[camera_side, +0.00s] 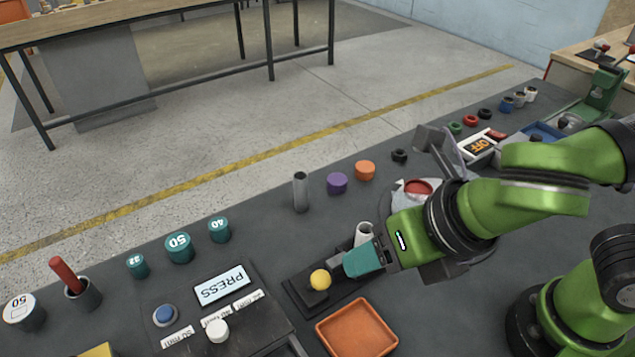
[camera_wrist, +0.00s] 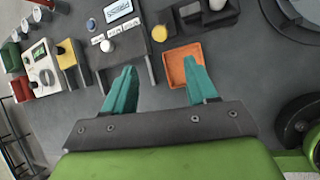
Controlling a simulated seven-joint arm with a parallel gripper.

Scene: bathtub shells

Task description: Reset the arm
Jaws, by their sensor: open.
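My gripper (camera_side: 362,260) is at the end of the green arm in the side view, above the dark table near a yellow ball (camera_side: 320,279). In the wrist view my gripper (camera_wrist: 160,82) shows two teal fingers spread wide with nothing between them. The yellow ball also shows in the wrist view (camera_wrist: 159,33), on a dark block beyond the fingers. In the side view the fingers overlap the area just right of the ball, and I cannot tell the exact height gap.
An orange tray (camera_side: 357,330) lies on the table in front of the gripper. A PRESS panel (camera_side: 222,287) with a blue button (camera_side: 165,315) is to the left. A metal cylinder (camera_side: 300,192), a purple piece (camera_side: 337,183) and an orange piece (camera_side: 365,170) stand behind.

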